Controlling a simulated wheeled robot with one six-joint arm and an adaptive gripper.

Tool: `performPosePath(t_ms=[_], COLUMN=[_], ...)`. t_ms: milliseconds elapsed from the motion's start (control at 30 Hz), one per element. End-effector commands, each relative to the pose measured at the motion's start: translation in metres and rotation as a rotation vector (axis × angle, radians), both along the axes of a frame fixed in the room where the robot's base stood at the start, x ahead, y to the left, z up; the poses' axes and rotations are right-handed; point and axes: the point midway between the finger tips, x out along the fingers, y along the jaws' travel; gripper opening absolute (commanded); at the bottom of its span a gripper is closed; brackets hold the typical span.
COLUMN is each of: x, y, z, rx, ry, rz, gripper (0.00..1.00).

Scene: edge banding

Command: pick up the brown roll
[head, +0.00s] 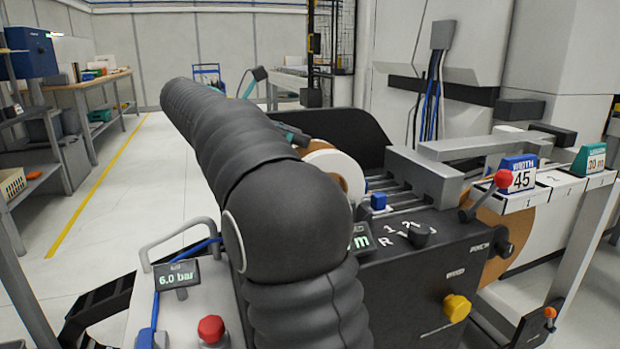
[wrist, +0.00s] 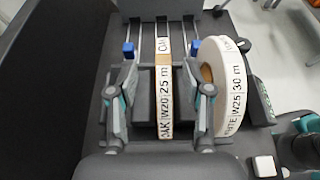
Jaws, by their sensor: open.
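The brown roll (wrist: 165,97) stands on edge in the wrist view, with a label reading OAK W20 25 m on its rim. In the head view a brown part (head: 312,147) shows beside the white roll, partly hidden by my arm. My gripper (wrist: 163,88) is open, with one finger on each side of the brown roll. A gap shows on both sides, wider on the left. In the head view my arm hides most of the gripper.
A white roll (wrist: 229,88) labelled W25 30 m stands just right of my gripper's right finger. Small blue blocks (wrist: 128,49) sit on the rails beyond the fingers. In the head view a grey clamp block (head: 424,172) and a red-knobbed lever (head: 502,179) stand to the right.

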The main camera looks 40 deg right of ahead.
Motion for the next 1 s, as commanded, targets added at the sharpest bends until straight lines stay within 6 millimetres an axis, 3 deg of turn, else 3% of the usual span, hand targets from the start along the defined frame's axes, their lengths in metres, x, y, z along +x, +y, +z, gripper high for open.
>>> performPosePath(t_ms=[267,600,933,1000], x=[-0.004,-0.017,-0.018,-0.018], y=[-0.016,-0.051,-0.056,-0.056], z=[-0.009,-0.031,-0.033,-0.033], rx=[0.0,0.0,0.0,0.0], ry=[0.0,0.001,0.0,0.0], rz=[0.002,0.0,0.003,0.003], gripper=[0.5,0.5,0.5,0.35])
